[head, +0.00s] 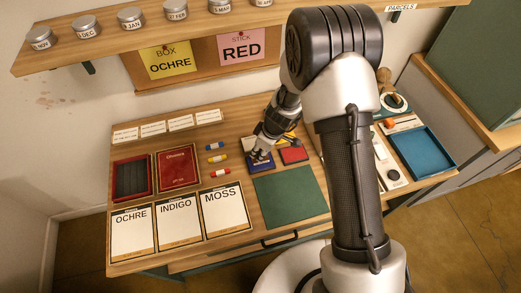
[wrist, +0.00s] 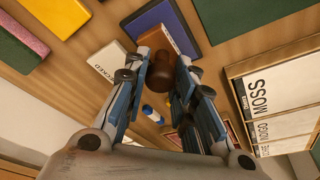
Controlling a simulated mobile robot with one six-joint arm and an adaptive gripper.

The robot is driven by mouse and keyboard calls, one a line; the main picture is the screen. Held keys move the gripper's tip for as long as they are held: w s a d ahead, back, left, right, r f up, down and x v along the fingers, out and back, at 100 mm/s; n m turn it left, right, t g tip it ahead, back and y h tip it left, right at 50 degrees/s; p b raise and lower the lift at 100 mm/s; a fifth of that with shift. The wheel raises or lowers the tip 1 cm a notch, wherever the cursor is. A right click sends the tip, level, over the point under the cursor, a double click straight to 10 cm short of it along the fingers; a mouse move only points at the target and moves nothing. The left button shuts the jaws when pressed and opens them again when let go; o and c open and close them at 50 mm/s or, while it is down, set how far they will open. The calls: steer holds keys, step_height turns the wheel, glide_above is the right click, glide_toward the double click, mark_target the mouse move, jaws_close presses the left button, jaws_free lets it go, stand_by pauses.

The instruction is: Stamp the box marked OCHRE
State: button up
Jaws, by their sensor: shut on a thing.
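The box marked OCHRE (head: 132,232) lies at the front left of the table, with a white face and black lettering. Beside it lie the boxes marked INDIGO (head: 178,220) and MOSS (head: 225,208); the MOSS box also shows in the wrist view (wrist: 262,97). My gripper (head: 260,156) is over the blue pad (head: 262,166), well right of the OCHRE box. In the wrist view my gripper (wrist: 170,80) is shut on a dark brown stamp handle (wrist: 176,35). The stamp's lower end is hidden, so I cannot tell whether it touches the pad.
A red pad (head: 294,155) and green mat (head: 290,197) lie near my gripper. Blue, yellow and red sticks (head: 217,172) lie left of it. A dark tray (head: 131,180) and red box (head: 178,167) are behind the marked boxes. Notes (head: 166,62) read BOX OCHRE and STICK RED.

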steer(key=shift+f+b, duration=0.5)
steer(key=shift+b, duration=0.15)
stand_by(0.5)
steer(key=shift+s+f+b, duration=0.1)
steer(key=shift+b, duration=0.4)
stand_by(1.9)
steer(key=shift+r+p, duration=1.9)
steer(key=shift+r, duration=1.65)
